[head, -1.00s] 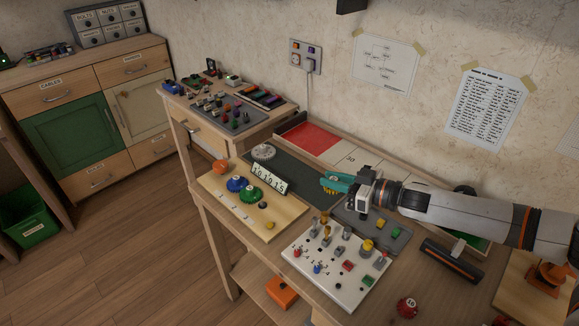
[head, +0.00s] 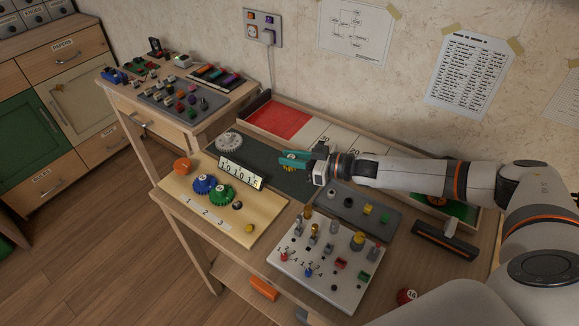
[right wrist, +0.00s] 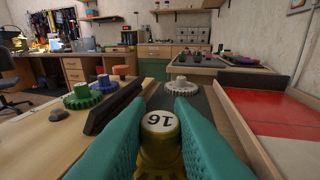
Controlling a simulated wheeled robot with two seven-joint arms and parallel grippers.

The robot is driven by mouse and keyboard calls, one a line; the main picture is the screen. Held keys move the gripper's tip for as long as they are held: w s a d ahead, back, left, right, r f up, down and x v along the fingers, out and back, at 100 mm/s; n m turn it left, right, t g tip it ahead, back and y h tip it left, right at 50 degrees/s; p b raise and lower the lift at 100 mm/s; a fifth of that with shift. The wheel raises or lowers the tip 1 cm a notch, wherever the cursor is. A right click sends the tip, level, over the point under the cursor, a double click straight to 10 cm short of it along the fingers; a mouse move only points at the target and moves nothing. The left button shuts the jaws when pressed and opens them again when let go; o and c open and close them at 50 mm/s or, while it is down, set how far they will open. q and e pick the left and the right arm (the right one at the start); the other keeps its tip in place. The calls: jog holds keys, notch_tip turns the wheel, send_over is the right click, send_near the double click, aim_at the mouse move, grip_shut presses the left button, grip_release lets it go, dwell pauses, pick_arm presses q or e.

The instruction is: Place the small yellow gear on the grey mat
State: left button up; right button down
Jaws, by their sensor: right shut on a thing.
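My right gripper (head: 290,160), with teal fingers, is shut on the small yellow gear (head: 289,168). In the right wrist view the yellow gear (right wrist: 160,150) sits between the fingers, its pale numbered cap facing the camera. The gripper is over the grey mat (head: 262,160), a dark strip behind the wooden gear board. I cannot tell whether the gear touches the mat. A light grey gear (head: 229,142) lies at the mat's left end and shows ahead in the right wrist view (right wrist: 181,86). My left gripper is not in view.
The wooden board with a blue gear (head: 205,184), a green gear (head: 221,195) and an upright number plate (head: 242,172) stands in front of the mat. A white peg panel (head: 330,250) and a grey tray (head: 350,205) are to the right. A red panel (head: 280,119) lies behind.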

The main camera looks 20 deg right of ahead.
aim_at(292, 175)
notch_tip(292, 175, down, 4)
jog(key=shift+r, duration=0.25)
jog(key=shift+f, duration=0.1)
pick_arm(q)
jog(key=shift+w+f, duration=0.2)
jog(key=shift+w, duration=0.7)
pick_arm(e)
jog(key=shift+f, duration=0.1)
jog(key=c, duration=1.3)
grip_release()
pick_arm(q)
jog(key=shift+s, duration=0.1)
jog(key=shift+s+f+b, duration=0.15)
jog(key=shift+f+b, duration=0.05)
jog(key=shift+b, duration=0.2)
pick_arm(e)
jog(key=v, duration=1.2)
